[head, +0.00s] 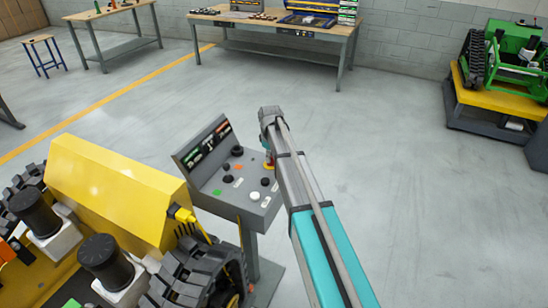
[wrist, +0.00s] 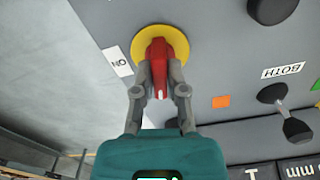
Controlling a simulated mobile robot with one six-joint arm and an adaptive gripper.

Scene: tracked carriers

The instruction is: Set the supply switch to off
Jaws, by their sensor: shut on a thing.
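The supply switch (wrist: 166,44) is a red handle on a round yellow plate (wrist: 138,40), on the grey control panel (wrist: 215,55). In the wrist view my gripper (wrist: 160,78) has its two grey fingers closed on either side of the red handle. The handle points towards the gripper's palm. A white label (wrist: 118,62) beside the yellow plate reads ON, upside down in this view. No OFF label can be made out. In the head view the switch (head: 268,166) shows in part at the panel's right edge, beside my arm, with the fingers mostly hidden.
The panel carries black knobs (head: 237,151), a white button (head: 255,196) and an upright display (head: 208,143). A yellow tracked carrier (head: 115,180) stands close at left. A green carrier (head: 515,55) is on a stand at far right. Open floor (head: 390,140) lies right of the panel.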

